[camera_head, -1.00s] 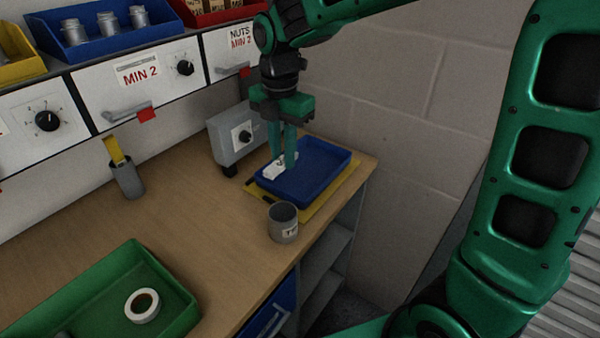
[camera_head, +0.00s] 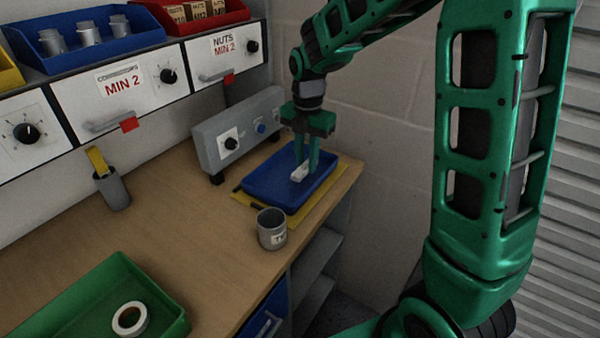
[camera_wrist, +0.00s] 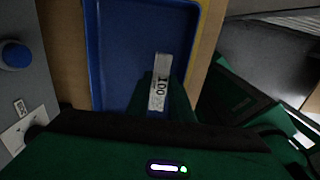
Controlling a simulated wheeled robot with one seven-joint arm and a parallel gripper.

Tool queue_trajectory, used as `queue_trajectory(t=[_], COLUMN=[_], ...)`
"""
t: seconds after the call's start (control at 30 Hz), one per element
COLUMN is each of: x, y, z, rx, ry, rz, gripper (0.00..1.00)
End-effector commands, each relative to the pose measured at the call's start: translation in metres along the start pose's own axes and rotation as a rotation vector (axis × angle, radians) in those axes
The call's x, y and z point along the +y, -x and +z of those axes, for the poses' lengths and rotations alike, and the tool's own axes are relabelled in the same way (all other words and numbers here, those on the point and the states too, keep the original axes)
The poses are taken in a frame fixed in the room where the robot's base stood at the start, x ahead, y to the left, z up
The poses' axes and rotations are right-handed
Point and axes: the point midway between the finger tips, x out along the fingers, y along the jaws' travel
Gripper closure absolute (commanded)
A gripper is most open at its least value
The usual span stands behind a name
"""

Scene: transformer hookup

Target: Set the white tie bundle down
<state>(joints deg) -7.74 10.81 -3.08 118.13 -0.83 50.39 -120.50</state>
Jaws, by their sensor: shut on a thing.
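The white tie bundle (camera_head: 300,173) is a small white block, and it also shows in the wrist view (camera_wrist: 159,85) with a "100" label. My gripper (camera_head: 306,166) points down and is shut on the bundle. Both are over the right part of the blue tray (camera_head: 262,180), which also shows in the wrist view (camera_wrist: 122,45). I cannot tell whether the bundle touches the tray floor.
The blue tray lies on a yellow mat (camera_head: 242,200). A grey instrument box (camera_head: 212,142) stands behind it. A grey cup (camera_head: 272,232) stands in front. A green tray (camera_head: 75,295) with a tape roll (camera_head: 130,318) is at the lower left. The wooden bench between is clear.

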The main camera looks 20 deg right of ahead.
Motion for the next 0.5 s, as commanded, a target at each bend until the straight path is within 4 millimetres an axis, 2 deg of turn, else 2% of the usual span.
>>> queue_trajectory(t=[0.13,0.33,0.5], x=[0.000,-0.001,0.000], y=[-0.010,-0.036,-0.040], z=[0.001,0.000,0.001], rx=[0.001,0.002,0.000], ry=[0.001,0.001,0.001], rz=[-0.002,-0.002,0.001], gripper=[1.00,1.00,1.00])
